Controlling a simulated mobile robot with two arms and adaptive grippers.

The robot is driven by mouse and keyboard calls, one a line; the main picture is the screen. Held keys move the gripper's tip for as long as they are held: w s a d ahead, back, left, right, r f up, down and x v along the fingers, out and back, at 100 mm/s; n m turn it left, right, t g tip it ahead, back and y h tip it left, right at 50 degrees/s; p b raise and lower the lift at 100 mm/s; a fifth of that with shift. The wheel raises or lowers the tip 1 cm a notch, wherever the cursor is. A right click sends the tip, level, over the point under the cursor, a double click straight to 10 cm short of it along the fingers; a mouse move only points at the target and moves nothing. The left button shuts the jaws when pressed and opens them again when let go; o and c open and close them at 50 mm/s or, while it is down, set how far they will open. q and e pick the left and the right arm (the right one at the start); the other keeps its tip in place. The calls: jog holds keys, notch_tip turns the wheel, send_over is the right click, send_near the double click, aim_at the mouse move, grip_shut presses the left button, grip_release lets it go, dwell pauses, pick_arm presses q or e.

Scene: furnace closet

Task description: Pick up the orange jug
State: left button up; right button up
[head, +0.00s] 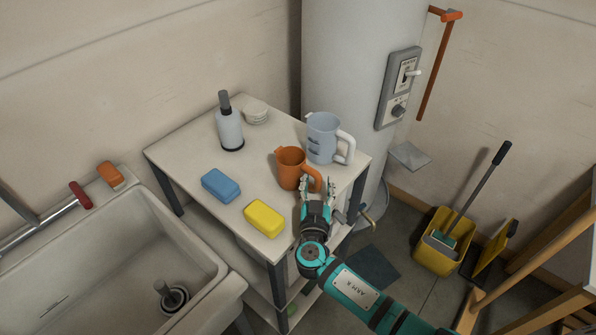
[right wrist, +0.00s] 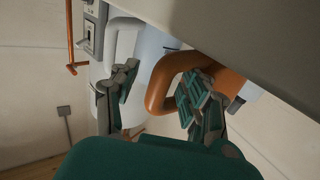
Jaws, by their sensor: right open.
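The orange jug (head: 291,169) stands upright on the small table (head: 178,154), its handle toward the right. In the right wrist view its orange handle (right wrist: 164,80) shows close up, with one finger overlapping it and the other to its left. My right gripper (head: 316,190) is open at the handle; I cannot tell whether it touches. The gripper also shows in the right wrist view (right wrist: 160,95). My left gripper is not in view.
A light blue jug (head: 323,138) stands close behind the orange jug. A sink (head: 190,235) is at the left and a white tank (head: 350,50) behind.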

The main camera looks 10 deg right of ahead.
jog(key=shift+c, duration=0.3)
grip_shut()
dwell(0.3)
